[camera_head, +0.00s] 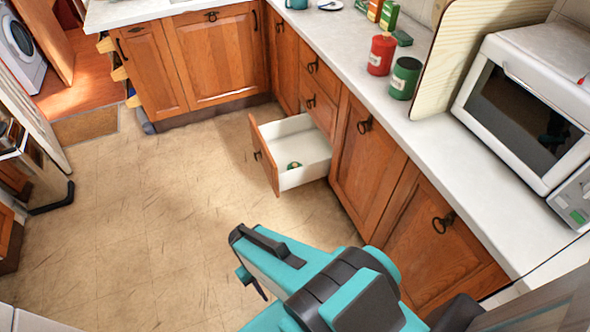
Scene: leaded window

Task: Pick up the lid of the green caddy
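The green caddy (405,78) stands upright on the counter beside a red caddy, near the wooden board. Its top looks dark and open, though this is hard to be sure of. A small round green piece (294,165), which looks like a lid, lies on the white floor of the open drawer (306,152). My gripper (247,262) is at the end of my teal and dark grey arm, above the floor and in front of the drawer, apart from both. Its fingers are seen partly from behind, so their opening is unclear.
The red caddy (381,54) stands left of the green caddy. A microwave (527,105) stands on the right. The drawer juts out over the open tiled floor (150,210).

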